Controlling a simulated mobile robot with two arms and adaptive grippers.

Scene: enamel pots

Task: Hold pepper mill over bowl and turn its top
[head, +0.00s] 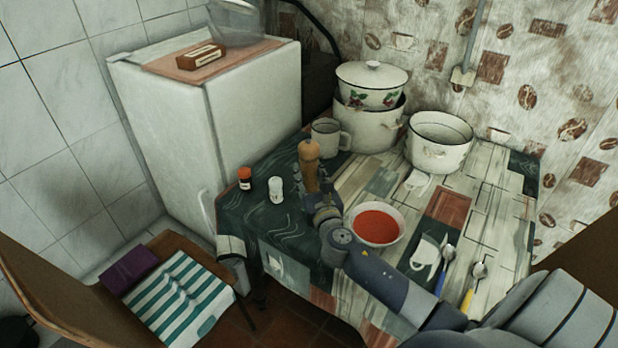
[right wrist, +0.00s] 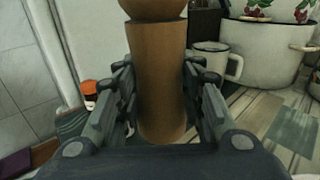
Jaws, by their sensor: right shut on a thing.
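The wooden pepper mill (head: 309,160) is upright in my right gripper (head: 314,193), near the left part of the table. In the right wrist view the mill (right wrist: 159,80) stands between the two fingers (right wrist: 159,98), which are shut on its body. Its rounded top is cut off by the upper edge there. The white bowl (head: 348,228) with red soup (head: 377,226) stands on the table, to the right of the mill and partly behind my right arm in the picture. Whether the mill's base touches the table is hidden. My left gripper is not in view.
A red-capped shaker (head: 246,180) and a white shaker (head: 276,188) stand left of the mill. Two spoons (head: 441,270) lie right of the bowl.

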